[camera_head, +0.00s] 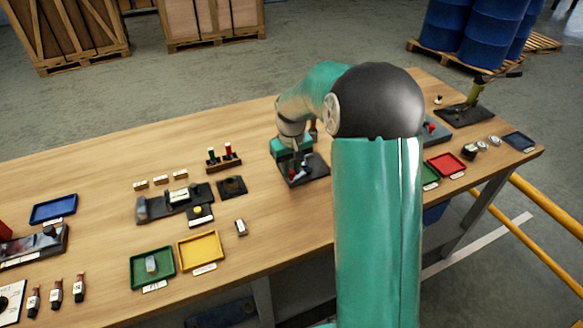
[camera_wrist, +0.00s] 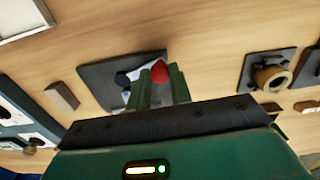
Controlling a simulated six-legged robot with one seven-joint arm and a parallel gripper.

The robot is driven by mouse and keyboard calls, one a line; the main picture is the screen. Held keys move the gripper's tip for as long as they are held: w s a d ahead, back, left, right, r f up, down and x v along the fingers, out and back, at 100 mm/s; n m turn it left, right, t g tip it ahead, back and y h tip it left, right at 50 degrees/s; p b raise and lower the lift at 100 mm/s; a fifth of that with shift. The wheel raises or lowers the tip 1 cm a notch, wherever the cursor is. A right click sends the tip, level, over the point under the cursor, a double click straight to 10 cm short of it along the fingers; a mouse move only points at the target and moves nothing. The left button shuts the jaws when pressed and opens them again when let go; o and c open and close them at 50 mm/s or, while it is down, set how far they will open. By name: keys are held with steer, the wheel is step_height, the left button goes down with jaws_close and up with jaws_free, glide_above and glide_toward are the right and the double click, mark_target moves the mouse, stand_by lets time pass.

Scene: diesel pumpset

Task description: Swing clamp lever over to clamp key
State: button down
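The clamp is on a dark square plate (camera_wrist: 100,76) on the wooden table; the plate also shows in the head view (camera_head: 314,167). A red knob (camera_wrist: 159,71), which looks like the lever's end, sits above the plate. My gripper (camera_wrist: 161,72) points down at the plate, with its two green fingers apart on either side of the red knob. The knob fills most of the gap at the tips, but whether both fingers press on it is unclear. A dark rounded part (camera_wrist: 123,79) and pale metal lie left of the fingers. In the head view my gripper (camera_head: 294,172) is over the plate. No key is clearly discernible.
A plate with a brown ring (camera_wrist: 270,77) stands to the right in the wrist view, and a small brown block (camera_wrist: 62,96) to the left. In the head view, a rack with red and green pegs (camera_head: 224,160) and a yellow tray (camera_head: 201,250) are left of my arm.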

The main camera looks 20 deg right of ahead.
steer(key=shift+s+n, duration=0.15)
steer(key=shift+n, duration=0.15)
steer(key=shift+s+d+n, duration=0.35)
steer(key=shift+s+n, duration=0.3)
steer(key=shift+n, duration=0.55)
steer(key=n, duration=0.1)
steer(key=s+d+n, duration=0.1)
steer(key=n, duration=0.1)
steer(key=shift+s+d+n, duration=0.15)
steer(key=shift+s+n, duration=0.15)
steer(key=n, duration=0.1)
steer(key=s+d+n, duration=0.1)
steer(key=n, duration=0.1)
steer(key=shift+d, duration=0.3)
steer(key=shift+s+d+n, duration=0.15)
steer(key=shift+d+n, duration=0.3)
steer(key=shift+n, duration=0.5)
steer(key=shift+s+d+n, duration=0.1)
steer(key=shift+d+n, duration=0.35)
steer(key=shift+n, duration=0.5)
steer(key=c, duration=1.3)
jaws_free()
steer(key=shift+o, duration=0.2)
steer(key=shift+r, duration=0.1)
